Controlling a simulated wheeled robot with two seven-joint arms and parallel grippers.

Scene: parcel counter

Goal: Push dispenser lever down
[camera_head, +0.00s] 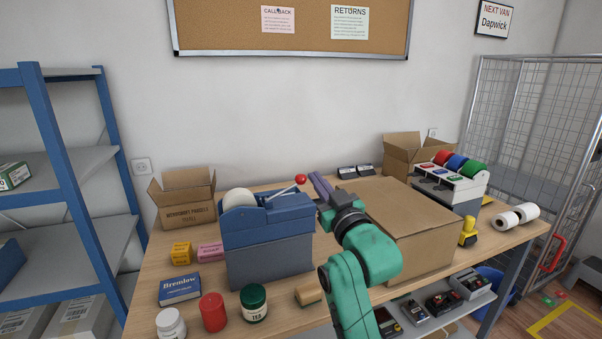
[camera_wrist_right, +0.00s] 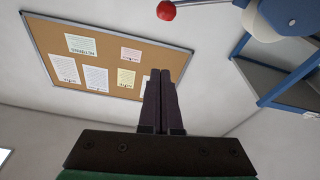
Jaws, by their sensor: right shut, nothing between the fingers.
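The blue tape dispenser (camera_head: 268,240) stands on the counter with a white roll (camera_head: 238,199) at its top left. Its lever (camera_head: 284,191) slants up to the right and ends in a red knob (camera_head: 300,179). The knob also shows at the top of the right wrist view (camera_wrist_right: 166,11), with part of the dispenser (camera_wrist_right: 290,14) at the top right. My right gripper (camera_head: 321,184) is shut and empty, just right of the knob in the head view. Its closed fingers (camera_wrist_right: 162,100) appear apart from the knob. My left gripper is not in view.
A large cardboard box (camera_head: 410,219) stands right of the dispenser, behind my right arm. A red jar (camera_head: 213,312), a green-lidded tea jar (camera_head: 254,302) and a blue Bremlow box (camera_head: 179,289) are in front. A small open carton (camera_head: 184,198) stands behind at left.

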